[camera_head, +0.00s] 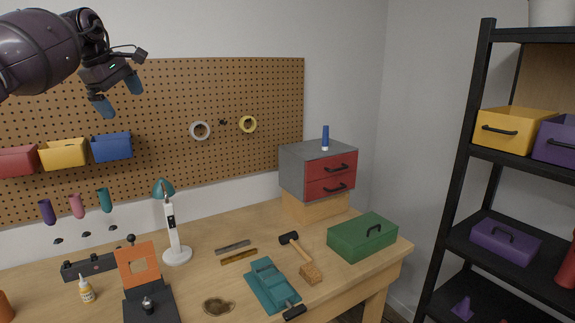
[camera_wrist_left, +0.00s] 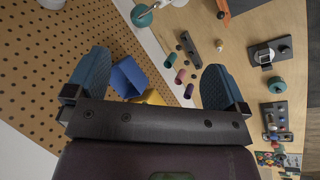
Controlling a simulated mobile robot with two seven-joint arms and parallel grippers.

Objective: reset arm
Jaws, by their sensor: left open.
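My left gripper (camera_head: 120,98) is high at the upper left of the head view, raised in front of the pegboard (camera_head: 260,85). Its two blue fingertips are apart with nothing between them. In the left wrist view the open fingers (camera_wrist_left: 155,85) spread wide, with the blue bin (camera_wrist_left: 128,76) and pegboard behind them. My left arm comes in from the left edge. My right gripper is in neither view.
Below are the red bin (camera_head: 15,161), yellow bin (camera_head: 63,154) and blue bin (camera_head: 111,147). The workbench (camera_head: 215,285) holds a lamp (camera_head: 175,254), a teal vise (camera_head: 270,287), a mallet (camera_head: 302,258), a green toolbox (camera_head: 362,238) and a drawer cabinet (camera_head: 303,170). A black shelf (camera_head: 450,170) stands right.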

